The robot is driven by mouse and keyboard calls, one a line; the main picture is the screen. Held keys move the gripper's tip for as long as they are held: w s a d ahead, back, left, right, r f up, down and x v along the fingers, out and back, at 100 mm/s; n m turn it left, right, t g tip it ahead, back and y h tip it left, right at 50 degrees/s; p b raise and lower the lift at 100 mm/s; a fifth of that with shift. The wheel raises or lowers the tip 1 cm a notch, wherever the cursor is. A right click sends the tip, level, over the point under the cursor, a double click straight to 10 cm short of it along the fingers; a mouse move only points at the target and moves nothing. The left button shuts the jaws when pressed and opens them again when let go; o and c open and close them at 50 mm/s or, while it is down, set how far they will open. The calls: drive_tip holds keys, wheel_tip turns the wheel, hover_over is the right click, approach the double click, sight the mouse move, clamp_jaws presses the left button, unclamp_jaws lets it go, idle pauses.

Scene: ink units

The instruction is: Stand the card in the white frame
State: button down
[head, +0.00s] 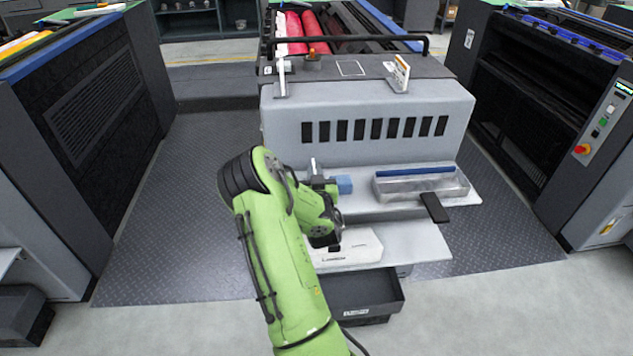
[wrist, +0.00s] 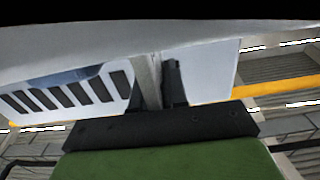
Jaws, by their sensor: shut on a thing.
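My gripper (head: 318,182) is in front of the grey machine's slotted face, above the pale front shelf. It is shut on a thin pale piece, seen nearly edge-on, which I take for the card (head: 313,165). Its upper end shows above the fingers. In the wrist view, a pale strip, likely the card (wrist: 149,80), stands beside a dark finger; my gripper (wrist: 162,85) hides its lower end. Its face and any print cannot be seen. The white frame (head: 350,68) is a thin square outline on the machine's dark top, and it looks empty.
A small white sign with an orange mark (head: 401,72) stands right of the frame. A blue block (head: 343,184) is beside my gripper. A metal tray (head: 385,190) and a dark flat object (head: 434,207) lie right. A black rail (head: 350,38) crosses behind the frame.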

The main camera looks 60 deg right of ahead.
drive_tip(key=shift+f, duration=0.1)
drive_tip(key=c, duration=1.1)
unclamp_jaws()
drive_tip(key=shift+c, duration=0.2)
